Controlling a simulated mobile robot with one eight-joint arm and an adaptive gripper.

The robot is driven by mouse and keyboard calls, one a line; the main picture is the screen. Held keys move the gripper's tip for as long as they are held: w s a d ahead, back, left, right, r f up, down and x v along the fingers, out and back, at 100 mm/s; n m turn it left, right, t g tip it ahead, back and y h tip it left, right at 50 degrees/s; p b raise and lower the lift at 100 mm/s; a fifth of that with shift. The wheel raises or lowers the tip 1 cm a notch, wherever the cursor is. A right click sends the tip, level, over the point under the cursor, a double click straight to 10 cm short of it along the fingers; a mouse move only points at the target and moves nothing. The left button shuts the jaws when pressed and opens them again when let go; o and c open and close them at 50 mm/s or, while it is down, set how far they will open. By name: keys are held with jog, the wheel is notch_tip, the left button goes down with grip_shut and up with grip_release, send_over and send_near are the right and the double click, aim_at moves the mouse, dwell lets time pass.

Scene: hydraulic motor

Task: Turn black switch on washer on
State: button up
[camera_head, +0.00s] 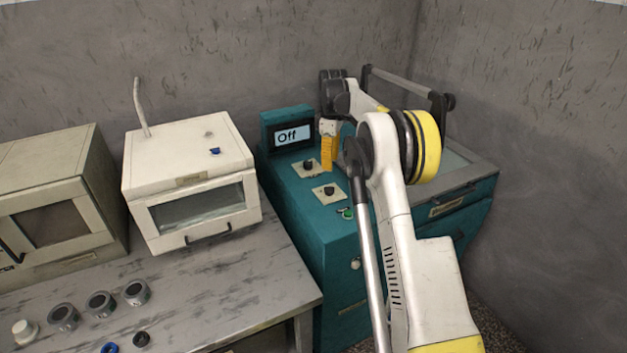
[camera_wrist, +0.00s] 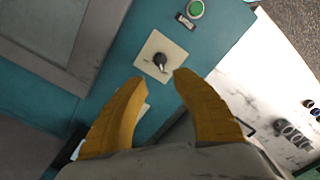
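The washer (camera_head: 300,215) is a teal machine in the corner, and its display (camera_head: 292,136) reads "Off". Two black rotary switches on pale square plates sit on its top panel: a rear one (camera_head: 308,164) and a front one (camera_head: 329,190). My gripper (camera_head: 328,155) is over the panel near the rear switch, its yellow fingers pointing down. In the wrist view my gripper (camera_wrist: 158,77) is open, fingers apart and nothing between the tips. The front switch (camera_wrist: 160,61) shows just beyond the fingertips. The rear switch is hidden there; only part of its plate shows between the fingers.
A green button (camera_head: 347,213) is on the panel near the front switch; it also shows in the wrist view (camera_wrist: 196,9). Left of the washer, a white box-shaped machine (camera_head: 190,180) stands on a grey workbench (camera_head: 225,290). Walls close off the back and right.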

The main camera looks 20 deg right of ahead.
aim_at(330, 187)
notch_tip(330, 187, down, 11)
jog(key=b, duration=0.3)
jog(key=shift+s+r, duration=0.15)
jog(key=shift+r, duration=0.05)
jog(key=shift+c, duration=0.5)
grip_shut()
